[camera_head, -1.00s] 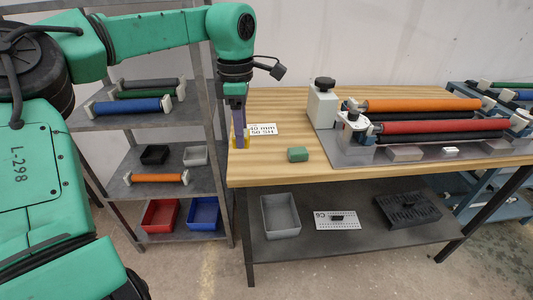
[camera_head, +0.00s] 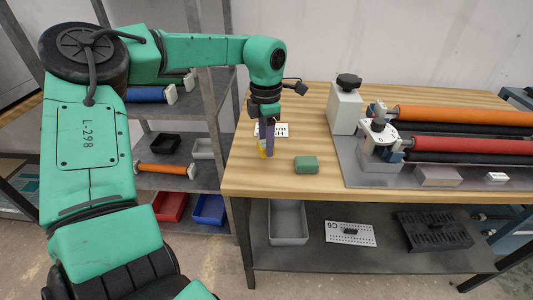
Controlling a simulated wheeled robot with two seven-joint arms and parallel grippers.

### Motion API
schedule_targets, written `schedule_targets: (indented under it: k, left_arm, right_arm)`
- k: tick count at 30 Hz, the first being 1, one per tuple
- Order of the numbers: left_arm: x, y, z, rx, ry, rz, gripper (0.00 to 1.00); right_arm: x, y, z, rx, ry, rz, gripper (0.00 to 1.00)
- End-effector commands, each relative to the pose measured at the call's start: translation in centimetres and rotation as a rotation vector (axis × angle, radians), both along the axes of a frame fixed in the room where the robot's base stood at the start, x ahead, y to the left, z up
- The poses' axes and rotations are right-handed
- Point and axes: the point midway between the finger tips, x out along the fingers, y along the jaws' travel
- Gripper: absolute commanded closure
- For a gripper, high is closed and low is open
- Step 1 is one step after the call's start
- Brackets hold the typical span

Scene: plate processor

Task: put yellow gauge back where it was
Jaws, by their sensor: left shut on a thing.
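My left gripper (camera_head: 269,150) points down over the left front part of the wooden table (camera_head: 245,183). It is shut on the yellow gauge (camera_head: 261,148), of which only a small yellow part shows beside the fingers. I cannot tell whether the gauge touches the table top. A white printed card (camera_head: 281,129) lies on the table just behind the fingers, partly hidden by them. My right gripper is not in view.
A green block (camera_head: 306,164) lies right of the gripper. The plate processor with orange (camera_head: 440,113) and red rollers stands further right. A grey bin (camera_head: 288,223) and a white perforated plate (camera_head: 350,234) are on the lower shelf. A rack (camera_head: 213,82) with rollers and bins stands left.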

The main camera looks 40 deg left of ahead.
Motion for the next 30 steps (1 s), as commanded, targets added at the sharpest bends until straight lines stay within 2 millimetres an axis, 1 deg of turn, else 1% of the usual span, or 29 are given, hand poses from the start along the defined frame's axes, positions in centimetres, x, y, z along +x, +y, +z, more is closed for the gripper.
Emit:
schedule_targets:
  k: [1,2,3,6,8,13,16,17,18,19,27,29,30]
  left_arm:
    - [-0.1,0.0,-0.9,-0.002,0.003,-0.001,1.00]
    - [-0.1,0.0,-1.5,-0.001,0.004,-0.002,1.00]
    - [-0.1,0.0,-2.4,-0.001,0.005,-0.002,1.00]
    - [-0.1,0.0,-3.9,-0.001,0.003,-0.002,1.00]
    - [-0.1,0.0,-4.2,0.000,0.001,-0.002,1.00]
    - [0.0,0.0,-4.2,0.000,0.000,-0.002,1.00]
    - [0.0,0.0,-4.6,0.001,-0.001,-0.002,1.00]
    - [0.0,0.0,-4.4,0.000,0.000,-0.002,0.37]
    - [0.0,0.0,-4.4,0.000,0.000,-0.002,0.22]
    - [0.0,0.0,-4.4,0.000,0.001,-0.002,0.19]
    - [0.0,0.0,-4.3,0.000,0.001,-0.002,0.19]
    - [0.0,0.0,-3.9,0.000,0.000,-0.002,0.19]
    - [0.0,0.0,-3.7,0.001,-0.002,-0.002,0.19]
  right_arm:
    - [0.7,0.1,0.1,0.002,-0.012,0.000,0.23]
    - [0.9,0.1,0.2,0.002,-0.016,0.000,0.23]
    - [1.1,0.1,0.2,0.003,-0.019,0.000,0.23]
    - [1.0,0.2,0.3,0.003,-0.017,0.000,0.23]
    - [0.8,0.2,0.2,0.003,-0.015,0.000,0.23]
    - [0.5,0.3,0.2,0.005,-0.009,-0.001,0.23]
    - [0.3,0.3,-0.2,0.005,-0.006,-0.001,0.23]
    - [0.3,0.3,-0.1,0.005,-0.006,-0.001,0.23]
    - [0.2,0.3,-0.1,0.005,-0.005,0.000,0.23]
    - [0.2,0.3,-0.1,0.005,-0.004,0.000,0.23]
    - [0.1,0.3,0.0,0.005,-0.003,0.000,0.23]
    - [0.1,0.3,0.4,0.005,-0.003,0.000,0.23]
    - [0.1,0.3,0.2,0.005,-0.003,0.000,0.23]
